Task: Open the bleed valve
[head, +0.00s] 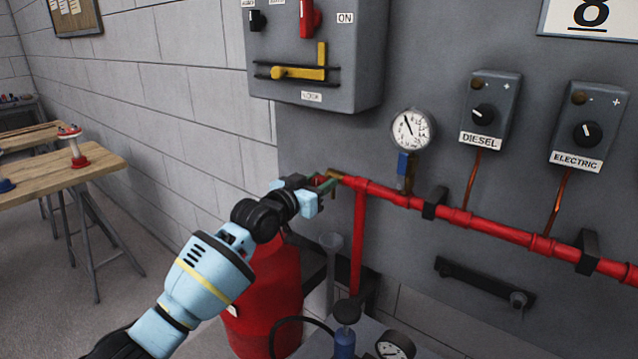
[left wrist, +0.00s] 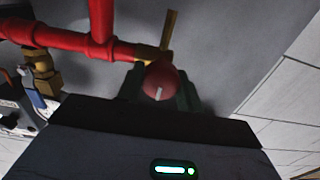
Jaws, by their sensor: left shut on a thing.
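The bleed valve sits at the left end of the red pipe (head: 470,219). Its red knob (left wrist: 161,82), with a white mark on its face, shows between the fingers in the left wrist view. A brass fitting (head: 336,174) joins it to the pipe. It also shows in the left wrist view (left wrist: 146,52), with a thin brass piece sticking up behind the knob. My left gripper (head: 322,184) is shut on the red knob, with dark green fingers on either side. The fingers hide most of the knob in the head view. My right gripper is not in view.
A pressure gauge (head: 412,131) with a blue-handled valve (head: 403,163) stands on the pipe to the right. A grey control box (head: 318,55) hangs above the gripper. A red tank (head: 268,290) stands below my left arm. A wooden table (head: 40,182) is at the left.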

